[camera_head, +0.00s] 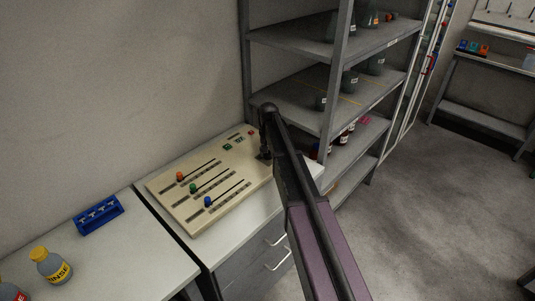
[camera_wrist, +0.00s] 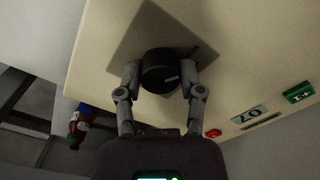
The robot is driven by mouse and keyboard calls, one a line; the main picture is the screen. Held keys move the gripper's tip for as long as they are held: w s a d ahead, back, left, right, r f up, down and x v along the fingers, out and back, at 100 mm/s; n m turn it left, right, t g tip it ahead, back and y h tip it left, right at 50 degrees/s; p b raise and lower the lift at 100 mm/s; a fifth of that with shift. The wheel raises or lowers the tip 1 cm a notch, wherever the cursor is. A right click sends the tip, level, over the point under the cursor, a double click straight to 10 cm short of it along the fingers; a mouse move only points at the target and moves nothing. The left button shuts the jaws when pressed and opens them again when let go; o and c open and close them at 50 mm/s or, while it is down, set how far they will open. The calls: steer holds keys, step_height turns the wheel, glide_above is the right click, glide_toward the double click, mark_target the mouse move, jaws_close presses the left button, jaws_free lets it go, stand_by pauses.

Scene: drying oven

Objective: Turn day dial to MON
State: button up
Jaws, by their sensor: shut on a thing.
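The day dial is a round black knob (camera_wrist: 158,72) with a pale pointer mark, set on the cream panel. In the wrist view it sits between the two fingers of my gripper (camera_wrist: 161,82), which is shut on it. In the head view my gripper (camera_head: 265,155) is at the right end of the cream control panel (camera_head: 225,210), and my arm hides the dial there.
The panel has orange (camera_head: 180,176), green (camera_head: 193,188) and blue (camera_head: 208,201) slider knobs. A display reading 20 (camera_wrist: 249,114) has a green button (camera_wrist: 298,92) and red button (camera_wrist: 213,133) nearby. Grey shelving (camera_head: 300,90) stands close behind my arm. A blue rack (camera_head: 99,216) and a RINSE bottle (camera_head: 51,267) stand left.

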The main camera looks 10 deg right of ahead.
steer(key=shift+s, duration=0.15)
steer(key=o, duration=1.2)
steer(key=shift+c, duration=0.2)
steer(key=shift+m, duration=0.5)
steer(key=m, duration=0.4)
steer(key=shift+m, duration=0.4)
steer(key=m, duration=0.6)
step_height(320, 180, up, 14)
steer(key=p, duration=1.4)
steer(key=s+f+n+b, duration=0.4)
steer(key=s+n, duration=0.1)
steer(key=s, duration=0.5)
steer(key=s+f+n+b, duration=0.4)
steer(key=s+n, duration=0.1)
steer(key=s, duration=0.5)
steer(key=s+f+n+b, duration=0.5)
steer(key=s, duration=0.5)
steer(key=shift+a, duration=0.25)
